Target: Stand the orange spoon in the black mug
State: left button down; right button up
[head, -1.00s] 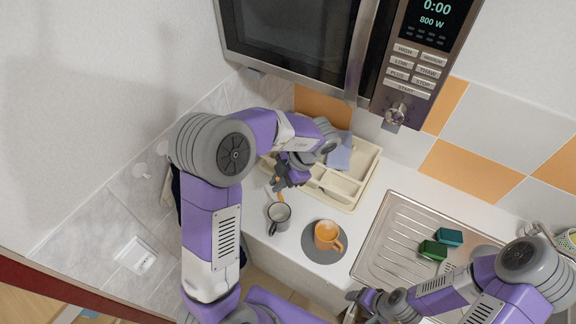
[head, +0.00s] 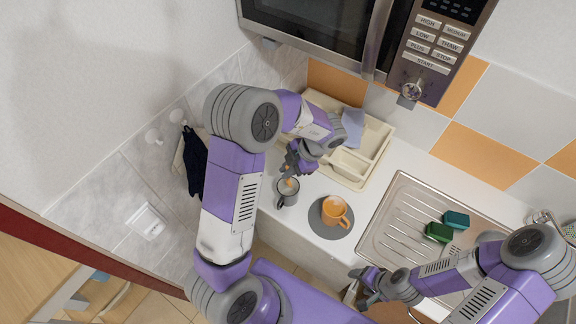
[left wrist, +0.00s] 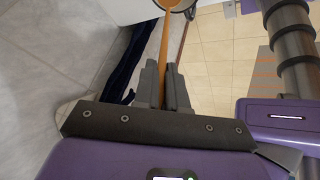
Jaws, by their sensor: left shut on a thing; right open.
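The black mug (head: 287,195) stands upright on the white counter in the head view, with a pale inside. My left gripper (head: 293,168) is just behind and above it, shut on the orange spoon (head: 290,182). The spoon's lower end shows over the mug's opening; whether it is inside or only above the rim I cannot tell. My right gripper (head: 366,284) is open and empty, near the counter's front edge.
An orange mug (head: 335,209) sits on a grey round mat (head: 318,235) right of the black mug. A cream cutlery tray (head: 383,141) is behind, under the microwave (head: 315,28). A steel sink (head: 389,223) with green sponges (head: 438,232) is at right. A dark cloth (head: 194,160) hangs on the left wall.

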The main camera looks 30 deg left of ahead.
pick_arm(q)
jog(key=shift+f+b, duration=0.95)
jog(key=shift+f, duration=2.1)
jog(key=c, duration=1.1)
grip_release()
send_near(288, 180)
jog(key=shift+s+a+r, duration=0.1)
jog(key=shift+s+a, duration=0.05)
jog(key=shift+s, duration=0.75)
